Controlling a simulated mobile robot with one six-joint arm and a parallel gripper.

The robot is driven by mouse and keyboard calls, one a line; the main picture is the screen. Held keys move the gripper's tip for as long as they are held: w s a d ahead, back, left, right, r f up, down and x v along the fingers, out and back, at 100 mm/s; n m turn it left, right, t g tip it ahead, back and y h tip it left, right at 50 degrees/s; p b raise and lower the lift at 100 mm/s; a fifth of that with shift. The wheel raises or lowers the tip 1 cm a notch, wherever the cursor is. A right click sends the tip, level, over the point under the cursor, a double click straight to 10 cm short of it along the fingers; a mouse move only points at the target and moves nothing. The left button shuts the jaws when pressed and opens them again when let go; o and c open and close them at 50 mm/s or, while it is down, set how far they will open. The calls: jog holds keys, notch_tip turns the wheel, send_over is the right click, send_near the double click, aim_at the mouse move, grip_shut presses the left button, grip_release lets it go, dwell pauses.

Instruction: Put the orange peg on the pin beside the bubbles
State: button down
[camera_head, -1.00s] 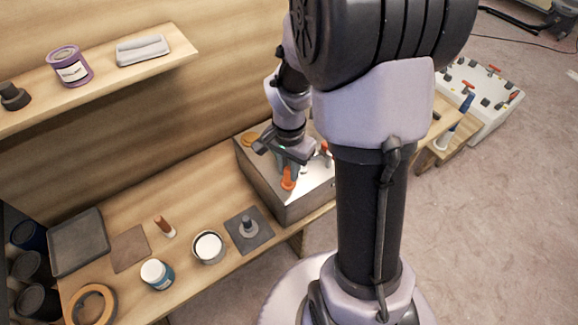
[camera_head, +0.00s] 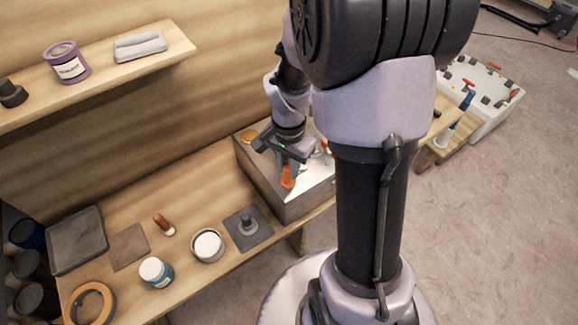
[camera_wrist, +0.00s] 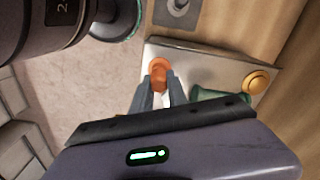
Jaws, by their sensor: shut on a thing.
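The orange peg (camera_head: 287,181) is over the top of a grey metal box on the bench. My gripper (camera_head: 287,168) is shut on it; the wrist view shows the peg (camera_wrist: 158,76) between the two fingertips (camera_wrist: 160,92). I cannot tell whether its base touches the box top. I cannot make out the bubbles or a pin beside them for certain; my arm and gripper hide part of the box top.
The metal box (camera_head: 300,209) also carries a yellow disc (camera_wrist: 257,80) and a green item (camera_wrist: 215,95). A grey plate with a post (camera_head: 247,225), an open can (camera_head: 207,246) and a jar (camera_head: 156,272) stand on the bench. A white box (camera_head: 497,105) with several pegs is at right.

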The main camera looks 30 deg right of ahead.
jog(key=shift+f+b, duration=0.65)
jog(key=shift+f, duration=0.05)
jog(key=shift+f, duration=0.1)
jog(key=shift+f+b, duration=0.55)
jog(key=shift+b, duration=0.05)
jog(key=c, duration=0.7)
grip_release()
jog(key=shift+o, duration=0.2)
